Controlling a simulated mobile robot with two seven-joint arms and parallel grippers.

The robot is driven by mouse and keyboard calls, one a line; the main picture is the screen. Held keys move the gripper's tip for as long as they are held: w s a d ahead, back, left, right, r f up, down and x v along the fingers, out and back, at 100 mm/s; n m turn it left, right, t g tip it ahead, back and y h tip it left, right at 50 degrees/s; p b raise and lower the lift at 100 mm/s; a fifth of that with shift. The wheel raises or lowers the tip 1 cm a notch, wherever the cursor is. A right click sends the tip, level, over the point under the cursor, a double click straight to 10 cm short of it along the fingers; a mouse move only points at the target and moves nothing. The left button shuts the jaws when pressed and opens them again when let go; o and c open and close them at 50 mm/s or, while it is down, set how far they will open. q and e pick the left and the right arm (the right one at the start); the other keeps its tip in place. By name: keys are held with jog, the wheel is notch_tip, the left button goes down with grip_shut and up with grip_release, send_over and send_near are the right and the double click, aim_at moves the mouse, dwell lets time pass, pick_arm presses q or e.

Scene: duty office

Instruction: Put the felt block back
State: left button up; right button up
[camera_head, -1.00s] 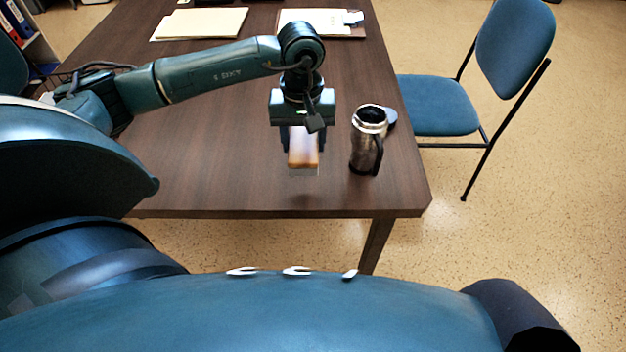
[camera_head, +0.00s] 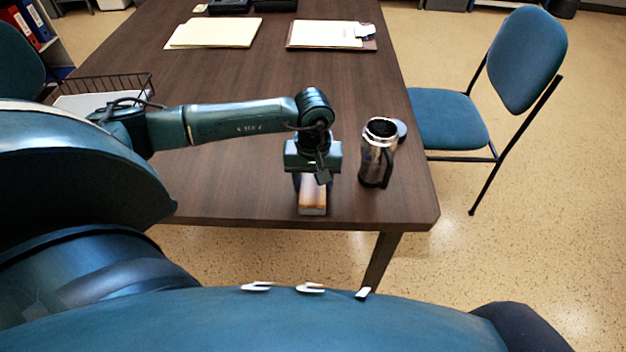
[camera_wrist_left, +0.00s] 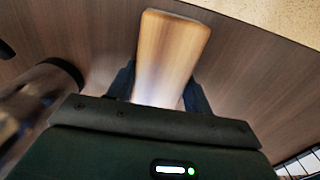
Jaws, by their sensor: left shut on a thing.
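The felt block (camera_head: 312,194) has a tan wooden-looking top and a greyish lower edge at its near end. It is near the front edge of the dark wooden table (camera_head: 230,185). My left gripper (camera_head: 312,182) is above the block, shut on it. In the left wrist view the block (camera_wrist_left: 172,50) sits between the two fingers (camera_wrist_left: 160,92), pointing away from the wrist. I cannot tell whether its underside touches the table. My right gripper is not in view.
A steel travel mug (camera_head: 376,155) with a dark handle stands just right of the block. Folders (camera_head: 215,33) and a clipboard (camera_head: 330,35) lie at the back. A wire basket (camera_head: 115,85) is at the left. A blue chair (camera_head: 448,120) stands right of the table.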

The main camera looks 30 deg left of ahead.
pick_arm(q)
jog(key=o, duration=0.9)
jog(key=shift+f, duration=0.1)
jog(key=shift+o, duration=0.2)
